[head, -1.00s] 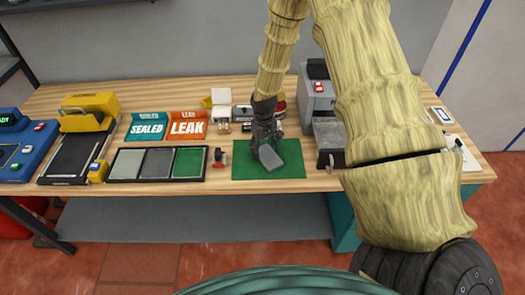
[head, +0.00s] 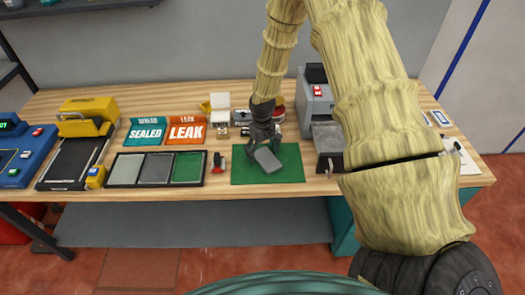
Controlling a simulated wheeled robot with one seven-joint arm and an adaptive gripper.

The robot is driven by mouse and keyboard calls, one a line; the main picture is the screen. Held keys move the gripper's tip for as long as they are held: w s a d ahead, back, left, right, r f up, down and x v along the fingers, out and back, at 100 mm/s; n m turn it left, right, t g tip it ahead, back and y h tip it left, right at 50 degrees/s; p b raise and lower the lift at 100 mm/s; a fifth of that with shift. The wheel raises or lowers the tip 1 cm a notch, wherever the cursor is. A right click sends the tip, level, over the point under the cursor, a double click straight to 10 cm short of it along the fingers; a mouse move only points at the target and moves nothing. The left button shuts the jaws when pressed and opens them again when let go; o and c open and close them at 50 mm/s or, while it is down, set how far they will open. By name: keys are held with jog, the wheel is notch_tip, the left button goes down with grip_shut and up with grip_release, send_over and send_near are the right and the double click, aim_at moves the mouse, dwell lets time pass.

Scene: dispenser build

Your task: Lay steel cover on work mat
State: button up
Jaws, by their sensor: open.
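The steel cover (head: 268,160) is a small grey plate that shows at the middle of the green work mat (head: 290,177), turned at a slant. My gripper (head: 262,146) points down just behind and above the cover, with its jaws open. The gripper and arm hide part of the mat's back edge. Whether the fingers touch the cover is too small to tell.
Left of the mat are a small red-and-black tool (head: 218,163) and a black tray (head: 112,181) with grey and green panels. A grey machine (head: 317,105) stands to the right, partly behind my arm.

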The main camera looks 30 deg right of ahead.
aim_at(262, 153)
jog(key=shift+r, duration=0.15)
notch_tip(262, 153, up, 12)
dwell(0.6)
dwell(0.4)
